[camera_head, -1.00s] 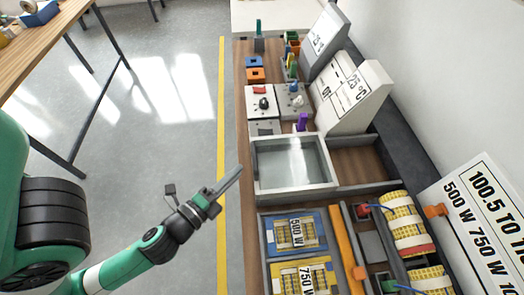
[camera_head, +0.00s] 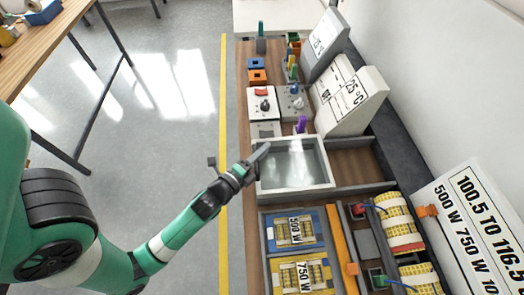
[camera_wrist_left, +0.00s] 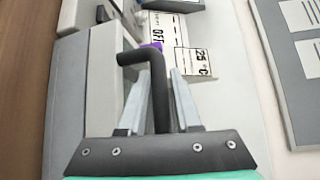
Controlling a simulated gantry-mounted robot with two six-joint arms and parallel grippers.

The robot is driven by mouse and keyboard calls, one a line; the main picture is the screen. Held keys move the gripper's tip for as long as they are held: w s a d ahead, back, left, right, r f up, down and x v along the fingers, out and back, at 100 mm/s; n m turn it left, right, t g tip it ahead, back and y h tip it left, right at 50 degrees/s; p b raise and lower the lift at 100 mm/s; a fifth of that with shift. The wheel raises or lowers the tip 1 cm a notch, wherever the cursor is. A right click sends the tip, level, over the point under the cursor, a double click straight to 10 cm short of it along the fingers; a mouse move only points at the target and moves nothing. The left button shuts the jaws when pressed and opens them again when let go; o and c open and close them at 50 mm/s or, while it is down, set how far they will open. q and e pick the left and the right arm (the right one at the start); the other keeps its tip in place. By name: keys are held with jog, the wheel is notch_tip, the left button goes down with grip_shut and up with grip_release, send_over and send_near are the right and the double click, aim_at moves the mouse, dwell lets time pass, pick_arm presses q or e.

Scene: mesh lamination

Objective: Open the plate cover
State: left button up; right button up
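The plate cover seems to be the clear, pale lid (camera_head: 293,165) over the grey-framed square box in the middle of the bench in the head view; it lies flat. My left gripper (camera_head: 262,151) is at the box's upper left corner, over its left edge. In the left wrist view its two fingers (camera_wrist_left: 158,74) stand apart, with a black bent bar (camera_wrist_left: 155,55) showing between them. I cannot tell whether that bar is part of the cover, and no firm grip on it shows. My right gripper is not in view.
A purple piece (camera_head: 301,124) stands just behind the box. A white unit with a 25 °C display (camera_head: 350,98) is at its back right. Control boxes with knobs (camera_head: 264,105) are beyond. Coil trays (camera_head: 296,230) lie in front. Open floor is to the left.

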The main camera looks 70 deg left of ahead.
pick_arm(q)
grip_shut()
dwell(1.3)
